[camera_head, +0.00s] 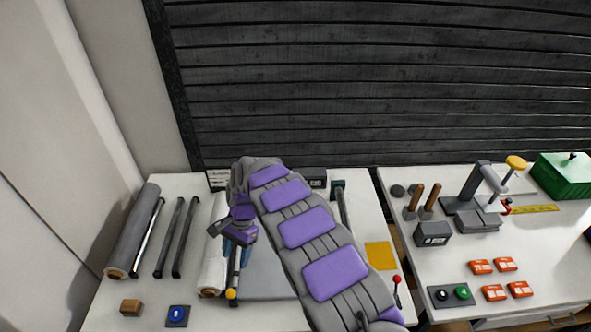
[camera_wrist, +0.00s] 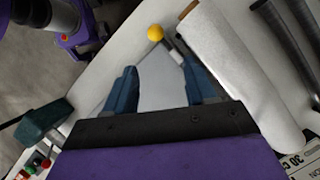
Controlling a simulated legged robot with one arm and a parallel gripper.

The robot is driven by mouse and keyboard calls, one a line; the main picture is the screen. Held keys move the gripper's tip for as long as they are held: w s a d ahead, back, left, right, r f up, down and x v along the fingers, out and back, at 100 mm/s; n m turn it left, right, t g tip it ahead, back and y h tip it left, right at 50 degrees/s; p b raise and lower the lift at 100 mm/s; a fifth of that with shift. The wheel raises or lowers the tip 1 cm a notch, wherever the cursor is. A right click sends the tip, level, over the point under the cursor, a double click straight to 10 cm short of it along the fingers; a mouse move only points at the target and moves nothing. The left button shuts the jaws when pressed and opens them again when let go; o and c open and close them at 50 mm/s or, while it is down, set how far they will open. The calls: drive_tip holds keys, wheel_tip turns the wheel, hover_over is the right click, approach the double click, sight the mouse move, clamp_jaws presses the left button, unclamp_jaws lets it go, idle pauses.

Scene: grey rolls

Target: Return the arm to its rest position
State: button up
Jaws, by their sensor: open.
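My arm is purple and grey and stretches over the left table in the head view. My gripper (camera_head: 237,236) points down near the white roll. In the wrist view my gripper (camera_wrist: 163,85) has its two blue fingers apart, with nothing held between them. A rod with a yellow ball end (camera_head: 231,293) lies just beyond the gripper, and the yellow ball (camera_wrist: 155,32) shows past the fingertips in the wrist view. The arm hides part of the left table.
A white roll (camera_head: 212,270) lies close beside the gripper. A grey roll (camera_head: 135,230) and dark bars (camera_head: 185,237) lie further left. A wooden block (camera_head: 131,306) and blue button (camera_head: 178,314) are at the front. The right table (camera_head: 520,250) holds a press, orange blocks and a green box.

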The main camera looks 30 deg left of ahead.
drive_tip(key=w+d+r+t+b, duration=0.1)
drive_tip(key=w+d+r, duration=0.3)
drive_tip(key=d, duration=0.6)
drive_tip(key=w+d+r+m+b, duration=0.1)
drive_tip(key=d+r, duration=0.5)
drive_tip(key=d, duration=0.5)
drive_tip(key=w+d+r+t, duration=0.1)
drive_tip(key=w+d+r, duration=0.2)
drive_tip(key=d+r, duration=0.5)
drive_tip(key=s+d+f+n+b, duration=0.1)
drive_tip(key=s+d+b, duration=0.2)
drive_tip(key=s+d, duration=2.1)
drive_tip(key=shift+s+d+f+t, duration=0.3)
drive_tip(key=shift+s+f+t, duration=0.05)
drive_tip(key=shift+f+t, duration=0.05)
drive_tip(key=shift+c, duration=1)
drive_tip(key=shift+a+n, duration=0.2)
drive_tip(key=shift+n, duration=0.1)
drive_tip(key=shift+c, duration=0.2)
